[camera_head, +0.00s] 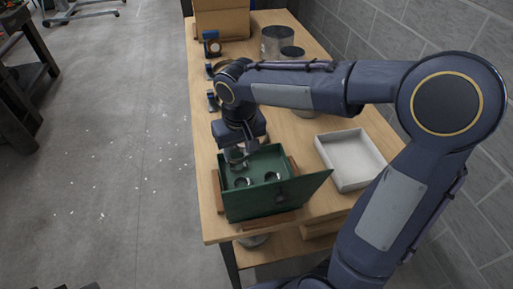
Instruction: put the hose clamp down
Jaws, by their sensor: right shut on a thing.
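My right gripper (239,156) points down over the back left part of an open green box (266,203). It is shut on a hose clamp (236,154), a small grey ring that shows only in part at the fingertips. I cannot tell whether the held clamp touches the box. My left gripper is not in view.
A white tray (353,161) stands right of the green box on the wooden table (212,215). Metal cans (277,43), a cardboard box (222,20) and small blue-black devices (211,44) stand farther back. A block wall runs along the right.

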